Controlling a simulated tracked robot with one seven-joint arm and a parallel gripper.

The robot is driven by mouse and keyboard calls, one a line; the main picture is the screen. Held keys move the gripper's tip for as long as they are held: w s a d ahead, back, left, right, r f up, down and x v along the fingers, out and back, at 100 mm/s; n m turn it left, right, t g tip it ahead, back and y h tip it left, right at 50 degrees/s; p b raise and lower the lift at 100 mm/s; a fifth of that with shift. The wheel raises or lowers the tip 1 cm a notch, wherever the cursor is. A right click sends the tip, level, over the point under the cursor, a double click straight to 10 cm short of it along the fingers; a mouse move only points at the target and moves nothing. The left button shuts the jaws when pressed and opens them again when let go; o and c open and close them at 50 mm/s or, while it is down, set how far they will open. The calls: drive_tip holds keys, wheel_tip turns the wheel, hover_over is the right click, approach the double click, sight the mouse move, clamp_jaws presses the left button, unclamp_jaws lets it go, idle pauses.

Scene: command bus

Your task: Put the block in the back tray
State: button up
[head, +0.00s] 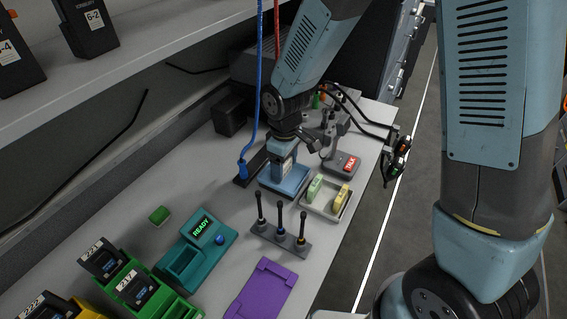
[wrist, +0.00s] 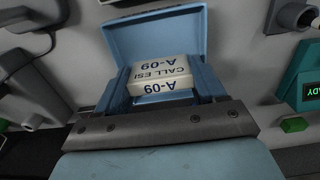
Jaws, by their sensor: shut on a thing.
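A white block (wrist: 160,72) with dark lettering "CALL ESI A-09" is between the two blue fingers of my gripper (wrist: 163,84). My gripper is shut on it. In the head view my gripper (head: 283,158) points down at a blue tray (head: 290,188), and the block is mostly hidden there. The blue tray also shows behind the block in the wrist view (wrist: 150,30). I cannot tell whether the block touches the tray floor. A grey tray (head: 312,206) to the right of the blue one holds a green block (head: 314,187) and a yellow block (head: 341,196).
A grey stand with several dark upright tools (head: 281,235) is in front of the trays. A teal READY unit (head: 197,248), a small green block (head: 159,215) and a purple holder (head: 260,290) lie nearer. A TALK unit (head: 341,164) and a hanging blue cable (head: 258,90) are close to my arm.

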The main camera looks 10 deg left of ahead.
drive_tip(key=o, duration=1)
wheel_tip(320, 180, up, 12)
drive_tip(key=shift+r, duration=0.1)
drive_tip(key=shift+d, duration=0.1)
drive_tip(key=d+r+m+t, duration=0.1)
drive_tip(key=d+r+m, duration=0.2)
drive_tip(key=d+r, duration=0.4)
drive_tip(key=d+r+m+t, duration=0.2)
drive_tip(key=d+r+m, duration=0.25)
drive_tip(key=d, duration=0.55)
drive_tip(key=shift+s+d+r+m+t, duration=0.45)
drive_tip(key=shift+s+d+r+m, duration=0.6)
drive_tip(key=shift+s+d, duration=0.95)
drive_tip(key=shift+s+d+r+m+t, duration=0.4)
drive_tip(key=shift+s+d+r+m, duration=0.95)
drive_tip(key=shift+d, duration=1)
drive_tip(key=shift+s+d+r+m+t, duration=0.45)
drive_tip(key=shift+s+d+r+m, duration=0.35)
drive_tip(key=shift+s+d, duration=1.35)
